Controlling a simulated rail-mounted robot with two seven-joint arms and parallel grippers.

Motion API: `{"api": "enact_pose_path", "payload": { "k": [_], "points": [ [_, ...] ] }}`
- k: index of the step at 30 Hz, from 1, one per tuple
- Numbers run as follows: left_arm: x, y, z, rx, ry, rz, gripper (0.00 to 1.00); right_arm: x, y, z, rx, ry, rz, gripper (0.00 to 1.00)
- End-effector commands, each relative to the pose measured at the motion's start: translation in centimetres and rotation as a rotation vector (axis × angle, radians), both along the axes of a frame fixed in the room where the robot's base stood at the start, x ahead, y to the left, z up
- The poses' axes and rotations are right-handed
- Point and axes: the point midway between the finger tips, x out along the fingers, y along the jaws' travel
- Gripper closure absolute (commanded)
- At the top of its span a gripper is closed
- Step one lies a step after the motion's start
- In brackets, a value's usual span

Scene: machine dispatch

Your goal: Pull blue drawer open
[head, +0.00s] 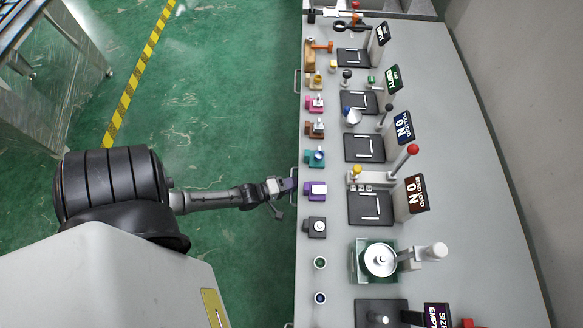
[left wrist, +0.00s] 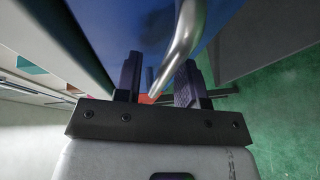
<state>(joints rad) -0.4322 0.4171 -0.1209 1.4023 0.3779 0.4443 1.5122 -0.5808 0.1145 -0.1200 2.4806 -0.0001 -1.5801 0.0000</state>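A blue drawer front (left wrist: 130,25) fills the upper middle of the left wrist view. A curved metal handle (left wrist: 187,35) stands out from it and reaches down between the fingers of my left gripper (left wrist: 160,78). The two dark fingers are apart, with space around the handle, so the gripper looks open; contact with the handle cannot be made out. In the head view my left gripper (head: 280,190) is at the left edge of the long counter, where the drawer's blue face is hidden from above. My right gripper is not in view.
The grey counter (head: 470,160) carries several dark trays, signs and small coloured fixtures. Another handle (head: 296,80) shows farther up its left side. Green floor (head: 220,100) beside the counter is clear. A metal frame (head: 50,90) stands at the upper left.

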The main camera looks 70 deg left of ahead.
Motion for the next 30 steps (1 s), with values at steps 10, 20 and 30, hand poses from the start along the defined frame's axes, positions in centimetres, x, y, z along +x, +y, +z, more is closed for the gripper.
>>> {"api": "enact_pose_path", "payload": {
  "k": [10,20,30],
  "points": [
    [-0.01,-0.02,-0.02,0.0,0.0,0.0,0.73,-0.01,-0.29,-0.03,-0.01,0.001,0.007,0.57],
    [-0.01,-0.02,-0.02,0.0,0.0,0.0,1.0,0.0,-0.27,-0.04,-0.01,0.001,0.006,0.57],
    [-0.03,-0.01,-0.01,0.0,0.0,0.0,1.0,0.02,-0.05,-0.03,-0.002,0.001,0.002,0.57]
  ]
}}
